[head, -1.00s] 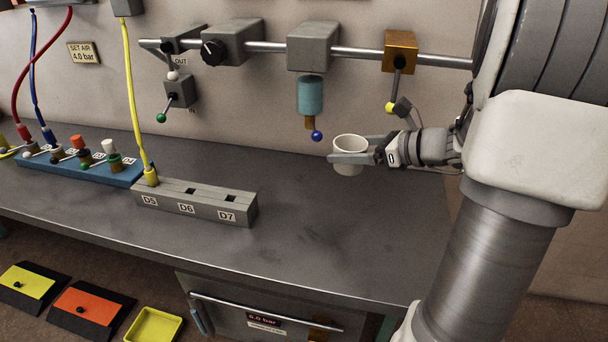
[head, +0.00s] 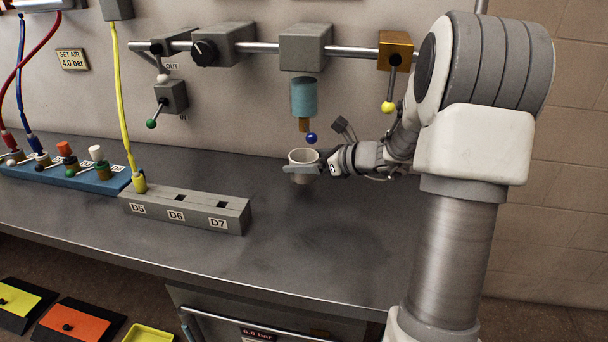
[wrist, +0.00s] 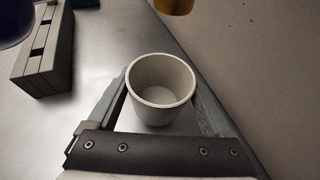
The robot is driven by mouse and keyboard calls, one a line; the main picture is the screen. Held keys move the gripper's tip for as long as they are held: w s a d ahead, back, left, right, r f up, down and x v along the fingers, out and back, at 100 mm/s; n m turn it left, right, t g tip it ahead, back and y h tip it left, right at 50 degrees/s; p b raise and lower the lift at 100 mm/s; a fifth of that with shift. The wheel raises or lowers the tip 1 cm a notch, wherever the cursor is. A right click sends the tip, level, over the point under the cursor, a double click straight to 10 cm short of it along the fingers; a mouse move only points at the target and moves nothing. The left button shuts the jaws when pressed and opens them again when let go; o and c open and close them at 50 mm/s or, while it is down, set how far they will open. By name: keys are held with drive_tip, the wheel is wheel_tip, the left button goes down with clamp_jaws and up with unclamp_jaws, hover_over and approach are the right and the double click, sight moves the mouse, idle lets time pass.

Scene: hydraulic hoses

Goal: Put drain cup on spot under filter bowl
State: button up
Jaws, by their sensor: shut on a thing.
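The white drain cup (head: 303,157) is upright and empty in my gripper (head: 302,168). The fingers are shut on its two sides. In the wrist view the cup (wrist: 160,88) sits between the two fingers (wrist: 162,100), and I see its bare inside. The filter bowl (head: 304,98) is a teal cylinder under a grey block, with a brass drain below it and a blue ball knob (head: 312,138). In the head view the cup appears just below the drain and knob. I cannot tell whether its base touches the bench. No marked spot shows under the bowl.
The grey block with sockets D5, D6 and D7 (head: 185,207) is on the bench left of the cup. A yellow-knobbed lever (head: 388,107) hangs at the right, near my arm. The bench top (head: 290,240) in front of the cup is clear.

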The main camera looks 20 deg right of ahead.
drive_tip(key=shift+f+b, duration=0.35)
drive_tip(key=shift+f, duration=1.1)
drive_tip(key=shift+f, duration=0.15)
drive_tip(key=o, duration=1.1)
drive_tip(key=shift+o, duration=0.2)
drive_tip(key=shift+r, duration=0.25)
drive_tip(key=p+v, duration=0.2)
drive_tip(key=v, duration=1)
drive_tip(key=shift+f+p, duration=0.1)
drive_tip(key=shift+p, duration=0.2)
